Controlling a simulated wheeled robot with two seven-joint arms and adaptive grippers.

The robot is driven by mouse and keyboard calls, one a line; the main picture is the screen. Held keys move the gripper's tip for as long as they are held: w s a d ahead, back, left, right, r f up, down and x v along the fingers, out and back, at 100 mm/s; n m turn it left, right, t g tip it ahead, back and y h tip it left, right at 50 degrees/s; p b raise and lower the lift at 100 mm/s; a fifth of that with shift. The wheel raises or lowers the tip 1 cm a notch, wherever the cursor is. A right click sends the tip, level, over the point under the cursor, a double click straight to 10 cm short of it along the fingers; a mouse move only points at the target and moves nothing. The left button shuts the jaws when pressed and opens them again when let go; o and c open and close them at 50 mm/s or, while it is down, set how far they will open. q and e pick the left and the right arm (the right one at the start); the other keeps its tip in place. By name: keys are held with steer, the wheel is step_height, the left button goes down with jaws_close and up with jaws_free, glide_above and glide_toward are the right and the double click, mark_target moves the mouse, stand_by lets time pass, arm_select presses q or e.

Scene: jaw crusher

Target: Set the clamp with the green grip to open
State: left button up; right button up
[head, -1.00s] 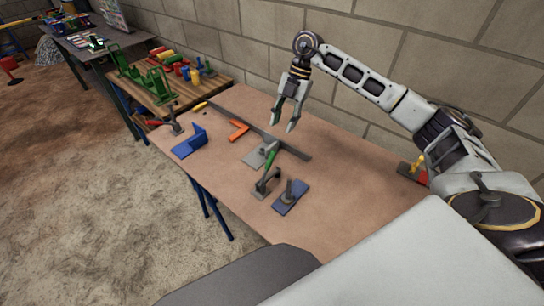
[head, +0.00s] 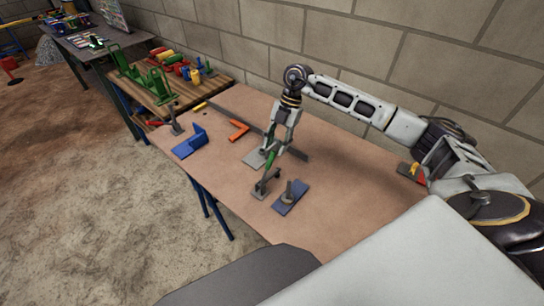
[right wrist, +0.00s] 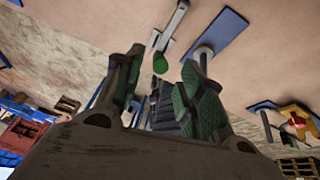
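The clamp (head: 260,190) with the green grip (head: 271,163) stands on the brown table in front of me. Its handle leans up toward the back. My right gripper (head: 276,150) is above it, pointing down, with its fingertips at the upper end of the grip. In the right wrist view the round end of the green grip (right wrist: 160,63) shows between the two parted fingers of the gripper (right wrist: 163,72), with no clear contact. The clamp's grey arm (right wrist: 173,25) runs on beyond it. The fingers partly hide the grip in the head view. My left gripper is not in view.
A blue plate with a grey post (head: 290,197) stands close to the right of the clamp. The table's right part is mostly clear.

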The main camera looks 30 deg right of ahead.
mark_target(274, 150)
steer(key=x, duration=0.4)
steer(key=shift+a+f, duration=0.2)
steer(key=shift+f, duration=0.15)
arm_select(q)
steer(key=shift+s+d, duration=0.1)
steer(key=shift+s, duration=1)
arm_select(e)
steer(key=shift+s+a+f, duration=0.1)
steer(key=shift+f, duration=0.2)
